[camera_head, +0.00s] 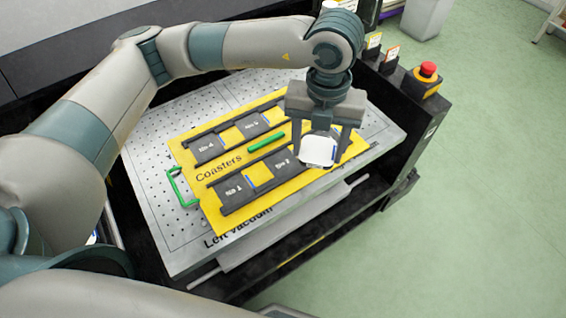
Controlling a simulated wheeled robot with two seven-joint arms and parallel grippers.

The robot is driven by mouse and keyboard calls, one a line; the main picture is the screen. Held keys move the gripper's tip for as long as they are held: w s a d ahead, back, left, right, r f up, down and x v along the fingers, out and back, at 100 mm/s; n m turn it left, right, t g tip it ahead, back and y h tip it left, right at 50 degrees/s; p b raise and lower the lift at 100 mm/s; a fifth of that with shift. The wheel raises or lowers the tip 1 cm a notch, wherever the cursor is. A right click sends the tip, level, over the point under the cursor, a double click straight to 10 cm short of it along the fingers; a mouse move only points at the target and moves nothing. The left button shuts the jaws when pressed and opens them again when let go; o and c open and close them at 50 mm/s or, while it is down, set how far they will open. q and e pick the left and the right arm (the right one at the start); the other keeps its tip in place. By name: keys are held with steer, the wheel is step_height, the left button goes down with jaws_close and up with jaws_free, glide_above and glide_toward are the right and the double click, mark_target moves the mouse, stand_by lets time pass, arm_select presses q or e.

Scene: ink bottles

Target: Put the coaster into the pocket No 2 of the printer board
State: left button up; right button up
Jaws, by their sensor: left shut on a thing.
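The yellow printer board (229,221) lies on the perforated metal bed, with the word "Coasters" and several dark pockets. Pocket No 2 (282,162) is in the near row, to the right of pocket No 1 (234,190); it looks empty. My left gripper (320,153) reaches in from the left and points down over the right part of the board. The coaster is just right of pocket No 2. I cannot tell its exact height above the board. My right gripper is not in view.
The perforated bed (150,165) surrounds the board. A green handle (178,188) stands at the board's left and a green bar (266,142) at its middle. A red emergency button (428,69) is on the printer's right side. Green floor is free at right.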

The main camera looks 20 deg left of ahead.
mark_target(311, 148)
arm_select(q)
steer(key=d+n, duration=0.1)
steer(key=n, duration=0.1)
steer(key=d+n, duration=0.1)
steer(key=n, duration=0.3)
steer(key=d+n, duration=0.1)
steer(key=n, duration=0.2)
steer(key=shift+s+d+r, duration=0.15)
steer(key=shift+d, duration=0.1)
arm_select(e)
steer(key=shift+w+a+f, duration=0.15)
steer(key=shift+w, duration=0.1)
